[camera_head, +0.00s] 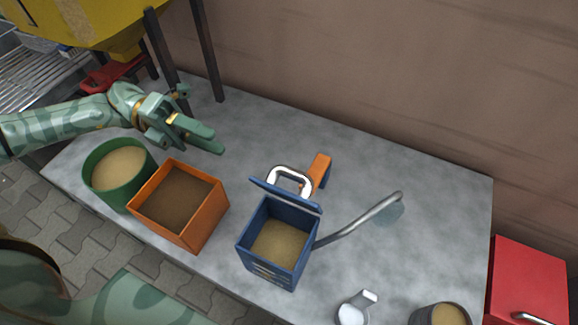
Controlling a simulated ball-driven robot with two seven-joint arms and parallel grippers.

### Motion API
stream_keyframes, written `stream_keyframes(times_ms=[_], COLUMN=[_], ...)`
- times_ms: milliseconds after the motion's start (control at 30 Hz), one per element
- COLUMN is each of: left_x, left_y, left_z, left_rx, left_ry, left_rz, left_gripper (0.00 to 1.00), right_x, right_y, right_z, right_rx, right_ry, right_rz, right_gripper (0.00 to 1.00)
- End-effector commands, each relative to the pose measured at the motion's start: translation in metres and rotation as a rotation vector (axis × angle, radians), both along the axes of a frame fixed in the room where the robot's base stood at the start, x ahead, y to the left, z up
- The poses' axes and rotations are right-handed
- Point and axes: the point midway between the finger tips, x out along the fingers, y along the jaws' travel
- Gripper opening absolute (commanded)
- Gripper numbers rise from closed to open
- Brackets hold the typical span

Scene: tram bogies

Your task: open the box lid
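The blue box (271,262) stands on the grey table, with sandy material (281,242) inside. Its blue lid (286,196) is raised at the back edge and seen almost edge-on, so the box's top is open. A pale metal handle (290,171) shows behind the lid. My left gripper (204,122) is open and empty above the table, up and left of the box and apart from it. My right gripper is out of view.
An orange open box (178,232) and a green round tub (93,178) stand left of the blue box. An orange block (319,168) lies behind it. A bent metal bar (358,218) rises on its right. A red box (528,282) is far right. The back right table is clear.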

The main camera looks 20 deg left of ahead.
Motion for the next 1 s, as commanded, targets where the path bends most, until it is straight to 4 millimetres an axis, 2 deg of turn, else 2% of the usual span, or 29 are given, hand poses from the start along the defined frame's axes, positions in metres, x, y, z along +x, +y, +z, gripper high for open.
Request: stream_keyframes(times_ms=[167, 400, 600, 800, 1000], left_x=[-0.001, -0.003, -0.005, -0.005, -0.005], left_y=[-0.029, -0.091, -0.134, -0.155, -0.160], left_z=[0.000, -0.001, -0.001, -0.001, -0.001], left_rx=[-0.006, -0.008, -0.007, -0.003, -0.002], left_ry=[-0.004, -0.002, -0.001, 0.000, 0.002], left_rz=[-0.002, -0.003, -0.001, 0.001, 0.003], left_gripper=[0.38, 0.38, 0.38, 0.38, 0.38], right_x=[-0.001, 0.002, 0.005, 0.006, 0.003], right_y=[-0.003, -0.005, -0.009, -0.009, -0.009], right_z=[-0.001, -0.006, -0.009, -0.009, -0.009], right_rx=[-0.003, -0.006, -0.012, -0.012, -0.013], right_ry=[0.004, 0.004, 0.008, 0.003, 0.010], right_rz=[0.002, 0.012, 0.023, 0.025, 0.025], right_gripper=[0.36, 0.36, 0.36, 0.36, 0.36])
